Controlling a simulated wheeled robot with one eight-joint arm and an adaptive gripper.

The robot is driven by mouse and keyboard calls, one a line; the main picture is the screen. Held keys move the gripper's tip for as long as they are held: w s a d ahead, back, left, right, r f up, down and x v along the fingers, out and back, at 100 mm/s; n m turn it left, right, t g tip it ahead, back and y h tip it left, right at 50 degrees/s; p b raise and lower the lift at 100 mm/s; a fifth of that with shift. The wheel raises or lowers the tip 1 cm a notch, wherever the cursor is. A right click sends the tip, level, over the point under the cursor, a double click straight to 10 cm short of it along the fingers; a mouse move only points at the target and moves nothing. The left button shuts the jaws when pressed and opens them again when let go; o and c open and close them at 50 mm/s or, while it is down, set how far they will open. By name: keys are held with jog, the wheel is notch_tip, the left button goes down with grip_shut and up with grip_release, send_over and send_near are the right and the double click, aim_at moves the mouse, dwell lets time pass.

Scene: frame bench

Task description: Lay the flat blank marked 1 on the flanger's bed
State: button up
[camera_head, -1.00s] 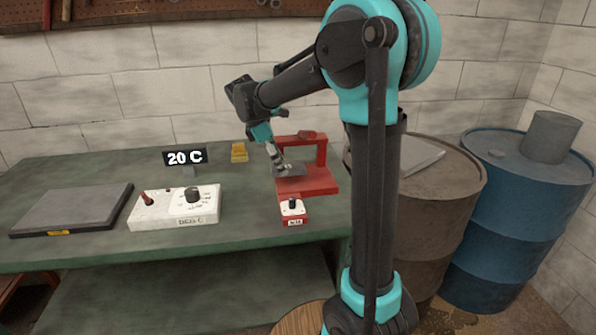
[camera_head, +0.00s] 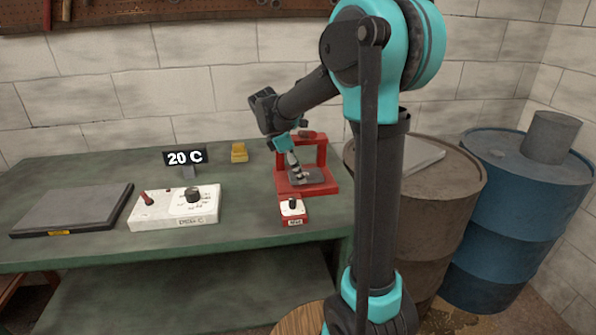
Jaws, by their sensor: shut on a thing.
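The red flanger (camera_head: 330,187) stands on the right part of the green bench, with an upright frame at its back and a low bed in front. My gripper (camera_head: 297,176) reaches down over the bed from the upper left. It is shut on a small flat grey blank (camera_head: 312,177), which is over the bed inside the red frame. I cannot tell whether the blank touches the bed. Its mark is too small to read, and my fingers cover its left edge.
A red control box (camera_head: 293,211) stands in front of the flanger. A white control box (camera_head: 174,208), a dark flat plate (camera_head: 72,210), a 20 C display (camera_head: 185,157) and a yellow block (camera_head: 239,152) are on the bench (camera_head: 100,160). Brown (camera_head: 415,205) and blue (camera_head: 520,210) drums stand right.

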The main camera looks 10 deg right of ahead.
jog(key=shift+f, duration=0.6)
jog(key=o, duration=1.1)
jog(key=v, duration=1.3)
jog(key=shift+d+r, duration=0.2)
jog(key=shift+d, duration=0.05)
